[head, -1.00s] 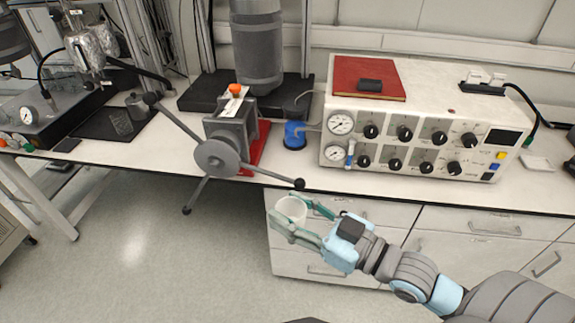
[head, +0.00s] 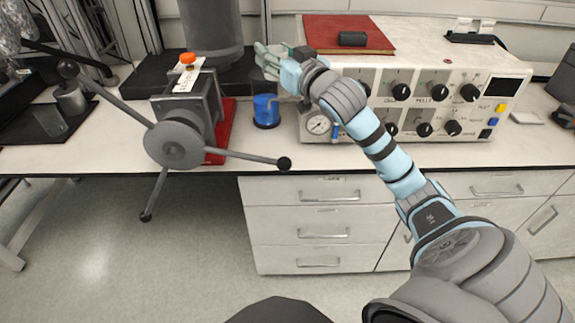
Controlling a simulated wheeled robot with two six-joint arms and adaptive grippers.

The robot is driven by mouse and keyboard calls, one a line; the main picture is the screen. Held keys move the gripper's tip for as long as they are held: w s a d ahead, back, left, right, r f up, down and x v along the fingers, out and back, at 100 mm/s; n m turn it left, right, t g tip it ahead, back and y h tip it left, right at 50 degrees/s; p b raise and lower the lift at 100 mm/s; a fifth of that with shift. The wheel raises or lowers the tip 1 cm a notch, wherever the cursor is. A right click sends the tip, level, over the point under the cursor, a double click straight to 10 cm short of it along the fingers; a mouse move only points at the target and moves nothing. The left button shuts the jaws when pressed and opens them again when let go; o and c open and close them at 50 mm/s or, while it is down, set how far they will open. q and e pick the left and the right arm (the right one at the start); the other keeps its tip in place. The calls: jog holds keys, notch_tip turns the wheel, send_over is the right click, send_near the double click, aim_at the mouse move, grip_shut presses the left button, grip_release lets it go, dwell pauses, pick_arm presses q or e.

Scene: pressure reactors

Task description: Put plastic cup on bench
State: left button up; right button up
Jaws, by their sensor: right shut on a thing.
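My right gripper (head: 266,60) is raised above the rear part of the bench (head: 270,155), left of the white control box, with its fingers pointing away to the left. It is shut on the plastic cup, a small whitish cup seen clearly between its fingers a second ago. Now the cup is mostly hidden by the fingers and hard to make out. My left gripper is not in view.
A blue container (head: 265,110) stands on the bench below the gripper. A grey spoked handwheel (head: 174,145) juts over the front edge. The control box (head: 470,62) bears a red book (head: 322,32). Some bench front is clear between handwheel and box.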

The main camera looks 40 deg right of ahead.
jog(key=w+d+m+h, duration=0.1)
jog(key=w+d+h, duration=0.1)
jog(key=w+d, duration=0.1)
jog(key=f+b, duration=0.3)
jog(key=f, duration=0.5)
jog(key=s+f+b, duration=0.1)
jog(key=f+b, duration=0.2)
jog(key=f, duration=0.6)
jog(key=f+b, duration=0.3)
jog(key=f, duration=0.6)
jog(key=shift+s+d+b, duration=0.2)
jog(key=shift+d+b, duration=0.05)
jog(key=shift+b, duration=0.15)
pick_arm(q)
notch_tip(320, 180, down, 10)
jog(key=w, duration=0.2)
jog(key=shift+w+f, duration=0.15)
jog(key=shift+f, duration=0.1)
pick_arm(e)
jog(key=shift+r, duration=0.15)
jog(key=o, duration=0.8)
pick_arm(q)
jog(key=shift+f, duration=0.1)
